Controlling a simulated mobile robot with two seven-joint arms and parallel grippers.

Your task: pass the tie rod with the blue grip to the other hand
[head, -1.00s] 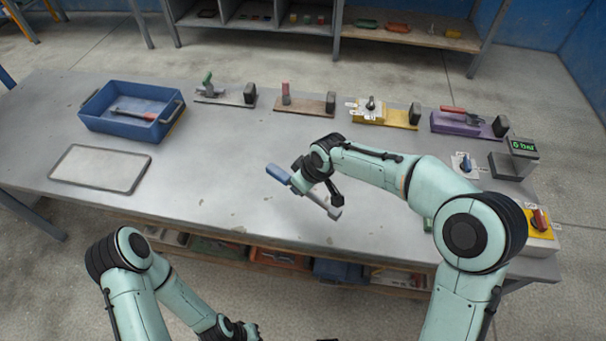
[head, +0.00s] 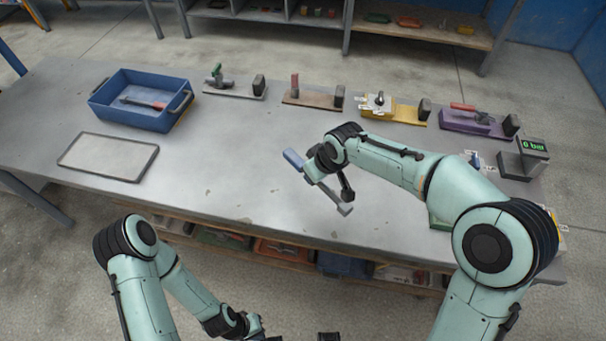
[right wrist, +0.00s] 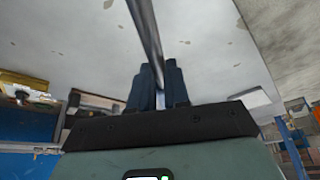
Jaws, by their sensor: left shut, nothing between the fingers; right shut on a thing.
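The tie rod with the blue grip (head: 293,160) is held above the middle of the table, tilted, its grip up to the left and its grey end block (head: 346,209) down to the right. My right gripper (head: 322,176) is shut around its grey shaft. In the right wrist view the shaft (right wrist: 146,40) runs between the dark fingers of the right gripper (right wrist: 158,88). My left gripper (head: 258,331) is at the bottom edge of the head view, shut and empty, apart from the rod and in front of the table; its tips are partly cut off.
A blue bin (head: 120,115) with a red-gripped rod (head: 143,102) stands at the back left, a pale tray (head: 108,157) in front of it. Several fixtures line the back edge. The table's left-middle is clear.

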